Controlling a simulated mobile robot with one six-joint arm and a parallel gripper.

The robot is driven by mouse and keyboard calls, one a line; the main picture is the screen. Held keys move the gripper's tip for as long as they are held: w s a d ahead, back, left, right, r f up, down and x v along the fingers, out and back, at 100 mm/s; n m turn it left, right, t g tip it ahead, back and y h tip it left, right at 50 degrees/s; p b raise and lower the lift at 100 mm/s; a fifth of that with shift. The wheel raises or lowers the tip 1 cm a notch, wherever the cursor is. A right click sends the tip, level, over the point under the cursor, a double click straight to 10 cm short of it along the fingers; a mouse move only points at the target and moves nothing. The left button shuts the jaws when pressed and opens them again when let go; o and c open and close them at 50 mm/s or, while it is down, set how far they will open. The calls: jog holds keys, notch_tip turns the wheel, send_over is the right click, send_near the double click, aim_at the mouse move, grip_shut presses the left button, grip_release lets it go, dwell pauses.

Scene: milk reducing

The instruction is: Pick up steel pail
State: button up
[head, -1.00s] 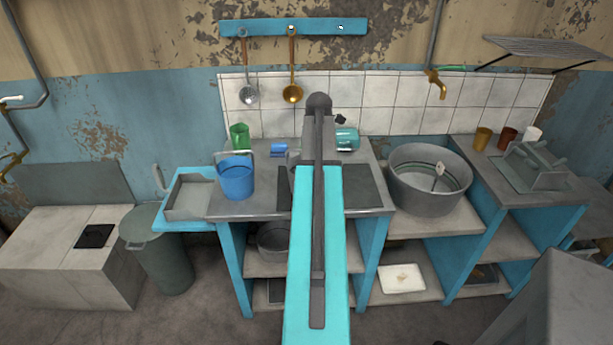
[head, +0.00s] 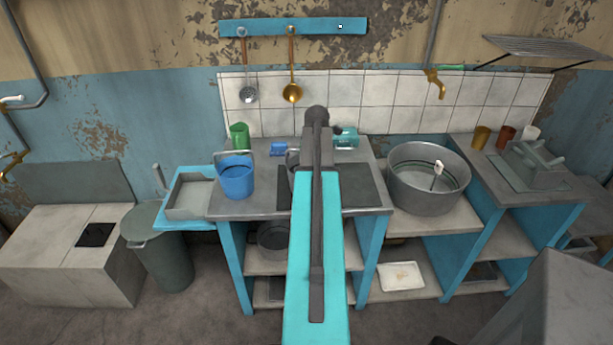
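A grey metal vessel (head: 292,158), which looks like the steel pail, stands on the counter just left of my raised arm. My arm covers most of it, so its full shape and handle are hidden. My arm runs up the middle of the head view in front of the counter. My gripper is hidden behind the arm, so I cannot see its fingers or whether it touches the vessel. A blue bucket (head: 236,182) with a raised handle stands to the left of the vessel.
A green cup (head: 239,136), a small blue item (head: 279,149) and a teal container (head: 347,138) are at the counter's back. A large metal basin (head: 428,195) stands right. A grey pot (head: 272,238) sits on the lower shelf. Ladles (head: 292,93) hang above.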

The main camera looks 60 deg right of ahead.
grip_shut()
dwell(1.4)
